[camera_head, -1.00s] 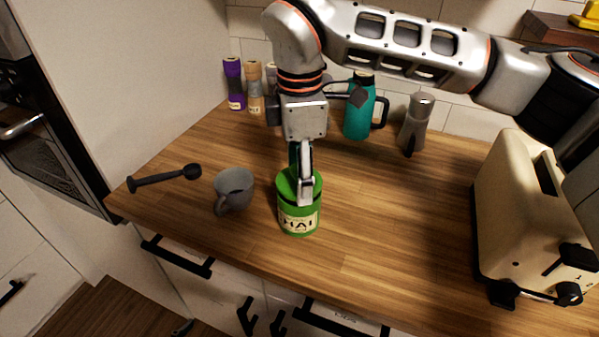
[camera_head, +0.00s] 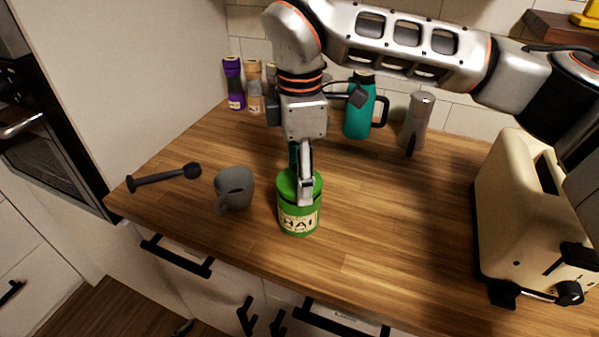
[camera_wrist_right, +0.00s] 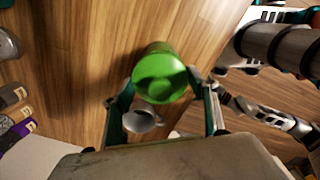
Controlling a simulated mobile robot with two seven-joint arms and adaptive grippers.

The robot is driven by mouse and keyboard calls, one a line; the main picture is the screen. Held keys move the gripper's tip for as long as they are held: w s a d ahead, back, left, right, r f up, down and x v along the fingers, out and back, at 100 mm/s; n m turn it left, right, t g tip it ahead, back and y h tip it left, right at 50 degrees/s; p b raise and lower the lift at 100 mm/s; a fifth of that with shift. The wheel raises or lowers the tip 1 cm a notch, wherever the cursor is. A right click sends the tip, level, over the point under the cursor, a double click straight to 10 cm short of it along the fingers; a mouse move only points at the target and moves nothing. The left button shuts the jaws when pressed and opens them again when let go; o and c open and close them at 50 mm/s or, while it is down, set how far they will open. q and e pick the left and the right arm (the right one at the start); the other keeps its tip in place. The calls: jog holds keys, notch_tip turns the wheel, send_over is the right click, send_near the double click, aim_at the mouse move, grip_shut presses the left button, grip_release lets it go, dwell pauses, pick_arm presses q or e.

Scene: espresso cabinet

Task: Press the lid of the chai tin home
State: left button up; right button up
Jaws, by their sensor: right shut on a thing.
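The green chai tin (camera_head: 299,222), with a cream CHAI label, stands upright on the wooden counter near its front edge. Its green lid (camera_head: 285,186) is on top, with a dark line showing between lid and body. My right gripper (camera_head: 304,190) points down over the tin and is shut on the lid, one finger on each side. In the right wrist view the round lid (camera_wrist_right: 160,80) sits between the two fingers of the gripper (camera_wrist_right: 164,88). I cannot tell how far down the lid is seated. My left gripper is not in view.
A grey mug (camera_head: 233,188) stands close left of the tin, with a dark scoop (camera_head: 165,177) farther left. A cream toaster (camera_head: 515,220) is at right. Counter between tin and toaster is clear.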

dwell(0.4)
jog(key=o, duration=1.4)
jog(key=shift+o, duration=0.2)
jog(key=shift+r, duration=0.1)
jog(key=shift+r+p, duration=0.75)
jog(key=shift+r, duration=0.55)
jog(key=shift+r+p, duration=0.95)
jog(key=shift+r, duration=1.15)
